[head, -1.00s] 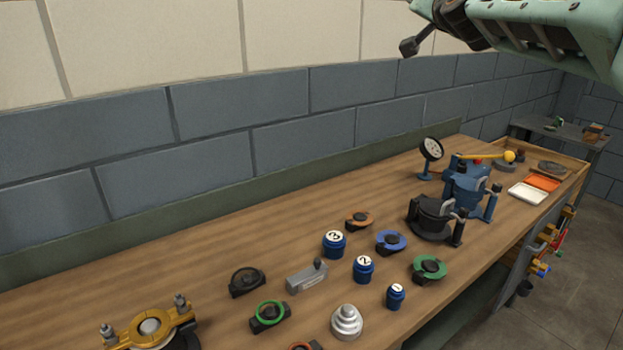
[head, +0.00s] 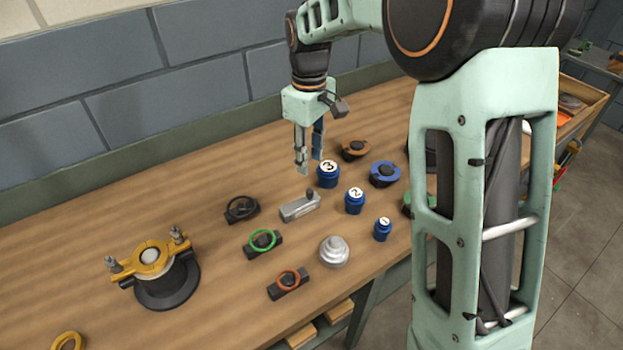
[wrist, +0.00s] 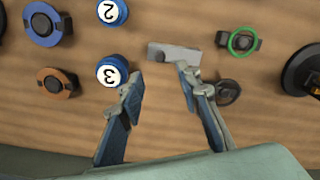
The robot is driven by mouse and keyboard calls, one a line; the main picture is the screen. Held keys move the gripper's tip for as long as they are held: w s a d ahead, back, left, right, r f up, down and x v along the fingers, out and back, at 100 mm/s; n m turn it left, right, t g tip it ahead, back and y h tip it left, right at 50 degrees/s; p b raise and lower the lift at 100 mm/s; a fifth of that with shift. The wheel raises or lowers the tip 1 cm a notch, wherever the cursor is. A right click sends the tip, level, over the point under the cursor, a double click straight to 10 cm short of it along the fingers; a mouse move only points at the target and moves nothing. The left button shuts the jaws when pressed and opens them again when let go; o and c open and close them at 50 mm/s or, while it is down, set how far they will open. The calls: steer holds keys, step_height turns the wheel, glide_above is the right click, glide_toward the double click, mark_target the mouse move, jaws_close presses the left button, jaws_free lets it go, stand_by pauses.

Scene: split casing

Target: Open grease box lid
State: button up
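A small grey metal box (head: 300,207), seemingly the grease box, lies on the wooden bench with a small dark knob (head: 310,195) at its right end. It looks closed. In the wrist view the box (wrist: 173,51) lies just beyond my fingertips, partly behind the right finger. My gripper (head: 309,164) points down above the bench, behind and above the box. In the wrist view its two fingers (wrist: 158,78) are spread apart with only bench between them. It touches nothing that I can see.
Blue jars numbered 3 (head: 328,175), 2 (head: 355,201) and 1 (head: 382,229) stand to the box's right. A dark ring holder (head: 241,209) is at its left, a green-ringed one (head: 262,243) in front. A stepped silver piece (head: 334,251) and a yellow clamp (head: 150,259) stand farther off.

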mark_target(310, 191)
step_height(310, 191, down, 10)
stand_by(0.4)
jaws_close()
stand_by(0.3)
